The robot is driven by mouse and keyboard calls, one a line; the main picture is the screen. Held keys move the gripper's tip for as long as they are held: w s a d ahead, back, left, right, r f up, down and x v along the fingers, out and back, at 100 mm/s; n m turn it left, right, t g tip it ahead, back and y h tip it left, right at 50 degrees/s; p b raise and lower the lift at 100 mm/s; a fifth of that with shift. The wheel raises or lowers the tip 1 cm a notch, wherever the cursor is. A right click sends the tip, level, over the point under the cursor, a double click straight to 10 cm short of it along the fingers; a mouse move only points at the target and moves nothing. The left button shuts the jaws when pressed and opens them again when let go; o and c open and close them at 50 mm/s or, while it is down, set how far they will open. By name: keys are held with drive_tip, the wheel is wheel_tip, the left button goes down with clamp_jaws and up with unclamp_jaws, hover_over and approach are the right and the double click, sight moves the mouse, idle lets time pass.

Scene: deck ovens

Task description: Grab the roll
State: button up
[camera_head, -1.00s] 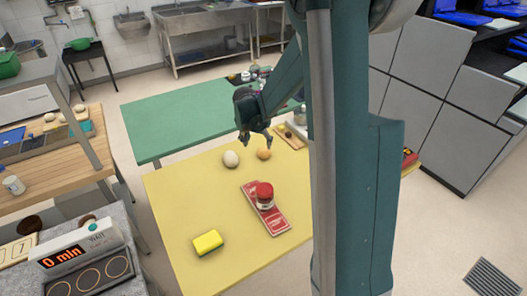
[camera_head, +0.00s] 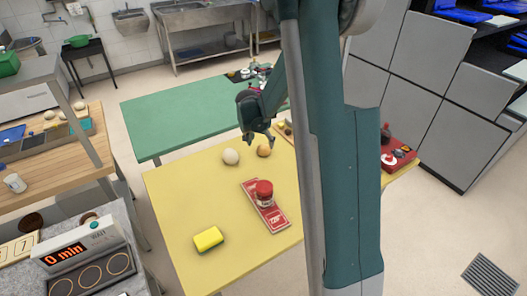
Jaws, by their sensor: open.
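Two round, bun-like things lie on the yellow table (camera_head: 178,200): a pale cream one (camera_head: 230,156) and an orange-tan one (camera_head: 264,151). Which of them is the roll I cannot tell for certain. My gripper (camera_head: 260,140) is open and points down, just behind and above the orange-tan one in the head view. The pale one is to the left of the gripper. Nothing shows between the fingers. I cannot tell how high the fingertips are above the table.
A red-lidded jar (camera_head: 264,192) stands on a red board (camera_head: 275,215). A yellow sponge (camera_head: 208,239) lies at front left. A green table (camera_head: 180,115) adjoins behind. A red tray with small items (camera_head: 388,162) is at the right. My arm hides part of the table.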

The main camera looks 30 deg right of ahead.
sight(263, 147)
drive_tip(key=shift+w+d+f, duration=0.15)
drive_tip(key=shift+d+f, duration=0.05)
drive_tip(key=shift+f, duration=0.5)
drive_tip(key=shift+f, duration=0.1)
drive_tip(key=shift+b+x, duration=0.5)
drive_tip(key=shift+x, duration=2)
drive_tip(key=shift+w+d, duration=0.1)
drive_tip(key=shift+c, duration=0.4)
drive_tip(key=c, duration=0.8)
